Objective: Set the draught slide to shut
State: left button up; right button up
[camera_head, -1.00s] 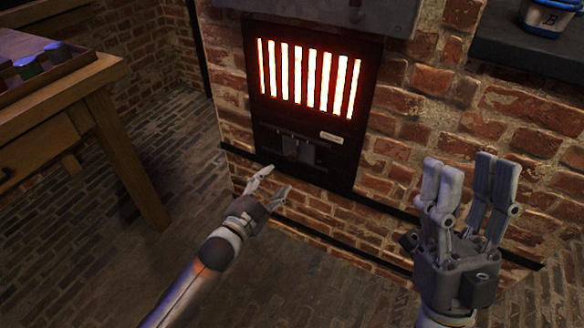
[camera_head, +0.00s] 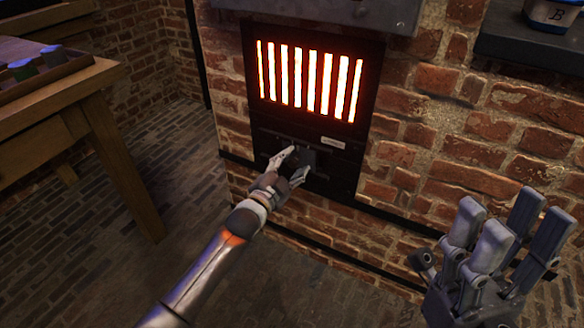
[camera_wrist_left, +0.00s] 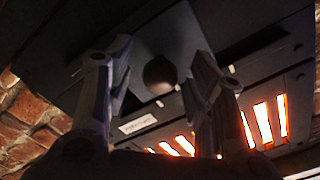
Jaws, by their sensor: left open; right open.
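The draught slide sits in the black stove front below the glowing grate. In the left wrist view its round dark knob (camera_wrist_left: 160,75) stands on a grey plate (camera_wrist_left: 178,38). My left gripper (camera_head: 294,158) is open in front of the slide and hides most of it in the head view. In the left wrist view its fingers (camera_wrist_left: 157,82) are on either side of the knob; I cannot tell whether they touch it. A small pale label (camera_head: 332,143) is to the upper right of the slide. My right gripper (camera_head: 508,232) is open and empty at the lower right.
The glowing barred grate (camera_head: 308,80) is just above the slide. Brick wall (camera_head: 430,150) surrounds the stove front. A wooden table (camera_head: 60,110) with a tray of jars stands at the left. A dark shelf (camera_head: 535,40) with a jar is at the upper right.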

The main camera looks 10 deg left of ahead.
aim_at(310, 161)
pick_arm(q)
jog(key=shift+w, duration=0.1)
grip_shut()
jog(key=shift+s+d+r+p, duration=0.1)
jog(key=shift+s+d+p, duration=0.15)
jog(key=shift+d, duration=0.3)
jog(key=shift+s+d+f+p, duration=0.15)
jog(key=shift+d+p, duration=0.15)
jog(key=shift+d, duration=0.25)
jog(key=shift+s+d+r+p, duration=0.15)
jog(key=shift+s+d+p, duration=0.1)
jog(key=shift+d, duration=0.4)
jog(key=shift+c, duration=0.9)
grip_release()
jog(key=shift+o, duration=0.9)
jog(key=shift+d, duration=0.1)
